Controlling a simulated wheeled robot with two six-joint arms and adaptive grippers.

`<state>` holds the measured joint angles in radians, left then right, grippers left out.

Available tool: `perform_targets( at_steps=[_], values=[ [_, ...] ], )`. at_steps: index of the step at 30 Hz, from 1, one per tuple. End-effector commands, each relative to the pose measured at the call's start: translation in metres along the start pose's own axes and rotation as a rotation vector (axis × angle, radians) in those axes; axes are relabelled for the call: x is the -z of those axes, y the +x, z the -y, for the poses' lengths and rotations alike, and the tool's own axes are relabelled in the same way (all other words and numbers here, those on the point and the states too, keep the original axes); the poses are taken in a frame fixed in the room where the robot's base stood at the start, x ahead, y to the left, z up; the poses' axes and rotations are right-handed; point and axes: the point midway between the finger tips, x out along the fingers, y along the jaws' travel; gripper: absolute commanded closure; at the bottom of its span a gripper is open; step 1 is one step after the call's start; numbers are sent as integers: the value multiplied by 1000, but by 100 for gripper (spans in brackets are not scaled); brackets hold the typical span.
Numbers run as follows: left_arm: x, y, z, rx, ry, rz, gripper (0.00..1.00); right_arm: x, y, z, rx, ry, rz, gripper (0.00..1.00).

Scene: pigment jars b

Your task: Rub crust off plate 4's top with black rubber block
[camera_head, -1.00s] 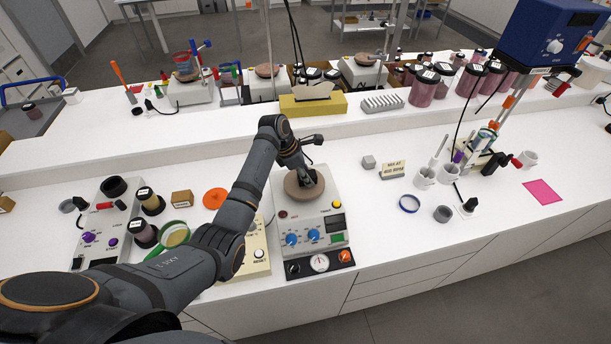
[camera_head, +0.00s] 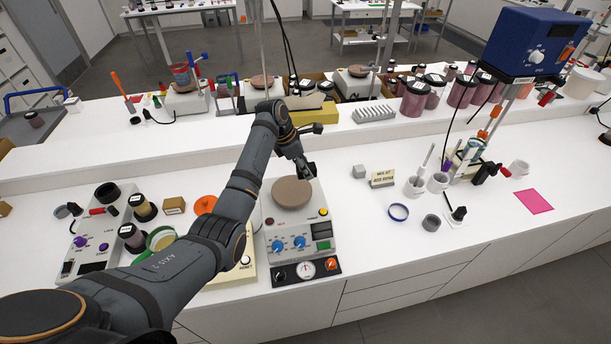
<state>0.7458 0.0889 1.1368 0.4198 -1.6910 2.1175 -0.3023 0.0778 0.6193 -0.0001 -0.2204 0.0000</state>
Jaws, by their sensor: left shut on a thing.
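A round brown plate top (camera_head: 291,193) sits on a pale heating unit (camera_head: 297,226) with blue knobs, on the front bench. Its surface looks evenly brown; I cannot make out crust or a number on it. My left gripper (camera_head: 309,172) is at the plate's far right edge, pointing down. It is shut on a small dark thing, taken to be the black rubber block, which barely stands out from the dark fingers. I cannot tell whether it touches the plate. My right gripper is not in view.
Jars and a green-rimmed dish (camera_head: 161,238) stand left of the unit, partly behind my arm. Other plate units stand on the rear bench.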

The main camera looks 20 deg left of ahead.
Motion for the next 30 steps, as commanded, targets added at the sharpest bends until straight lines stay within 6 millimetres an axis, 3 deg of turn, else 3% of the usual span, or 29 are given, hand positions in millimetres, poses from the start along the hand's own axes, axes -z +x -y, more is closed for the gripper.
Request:
perform_targets(
  at_steps=[9, 30],
  values=[
    [-8, -19, -7, 1, 5, 0, 93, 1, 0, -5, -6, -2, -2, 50],
    [-6, -17, -6, 1, 4, 0, 93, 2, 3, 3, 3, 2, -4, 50]
  ],
)
